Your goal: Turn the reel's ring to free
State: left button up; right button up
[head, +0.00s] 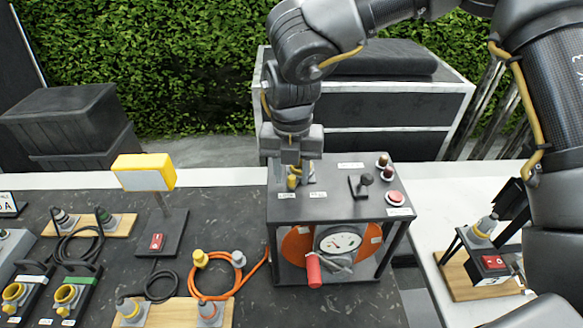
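The reel is an orange drum (296,246) inside a black open frame with a dark top plate (330,205). My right gripper (293,178) points straight down over the back left of the top plate. A small yellow part (294,182), which may be the ring, shows at its fingertips. The fingers hide most of that spot, so I cannot tell whether they grip it. Small white labels (287,196) lie in front, too small to read. My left gripper is not in view.
A black lever (361,185) and a red button (396,198) are on the plate's right side. An orange cable (252,270) runs left to plugs on the dark table. A yellow-topped stand (145,172) is left. A red switch unit (490,262) stands right.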

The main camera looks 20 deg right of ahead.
jog(key=shift+c, duration=0.5)
grip_shut()
jog(key=shift+s+d+n+b, duration=0.2)
jog(key=shift+d+n, duration=0.05)
jog(key=shift+n, duration=0.4)
jog(key=shift+s+d+n+b, duration=0.15)
jog(key=shift+d+n+b, duration=0.1)
jog(key=shift+n, duration=0.4)
jog(key=shift+s+d+n, duration=0.1)
jog(key=shift+d+n, duration=0.25)
jog(key=shift+n, duration=0.55)
jog(key=shift+s+d+n, duration=0.15)
jog(key=shift+d+n, duration=0.4)
jog(key=shift+n, duration=0.65)
jog(key=shift+d+n, duration=0.35)
jog(key=shift+n, duration=0.45)
jog(key=shift+d+n, duration=0.35)
jog(key=shift+n, duration=0.45)
